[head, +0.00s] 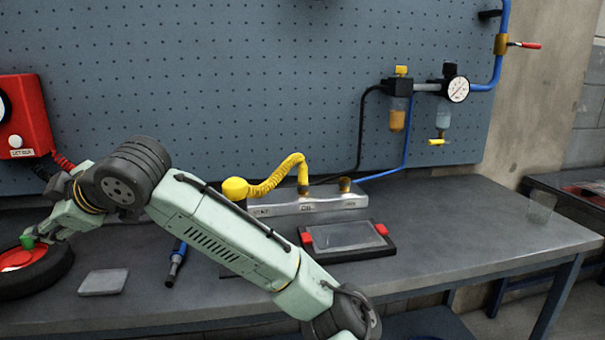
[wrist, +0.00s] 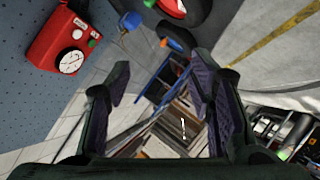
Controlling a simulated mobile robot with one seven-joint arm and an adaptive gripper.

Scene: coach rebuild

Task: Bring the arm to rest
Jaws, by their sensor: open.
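In the wrist view my gripper (wrist: 162,78) is open, its two dark fingers with purple pads well apart and nothing between them. In the head view my pale green arm reaches from the bottom middle up and left, bent at a dark joint. Its far end is at the left, close to a black wheel with a red centre (head: 17,259) on the bench. I cannot make out the fingers there.
A red box (head: 23,118) hangs on the pegboard.

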